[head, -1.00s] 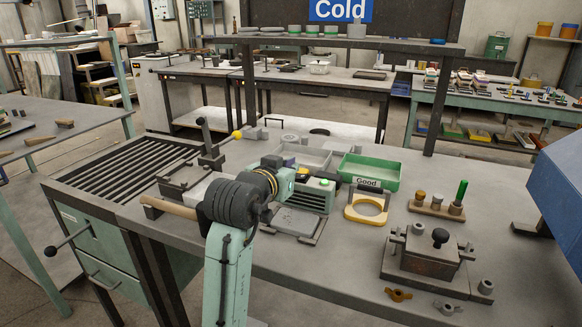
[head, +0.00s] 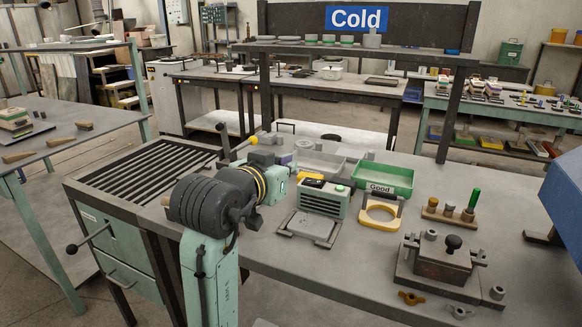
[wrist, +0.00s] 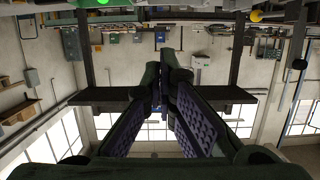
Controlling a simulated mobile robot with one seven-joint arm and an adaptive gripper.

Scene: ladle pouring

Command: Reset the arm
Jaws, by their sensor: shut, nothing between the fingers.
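My arm (head: 205,265) rises at the front of the workbench (head: 345,255), its dark ribbed joint folded over the bench's left part. My gripper (wrist: 166,75) shows in the wrist view with its two long dark fingers drawn together at the tips and nothing between them. In the head view the fingers cannot be made out behind the arm. The wrist view faces the far wall and windows, upside down, so the fingers point away from the bench top.
A grey vented box (head: 322,200), a green Good tray (head: 385,180), a yellow ring stand (head: 380,222) and a lidded metal block (head: 442,262) stand right of my arm. A slatted grate (head: 140,172) lies left. A blue panel (head: 562,190) borders the right.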

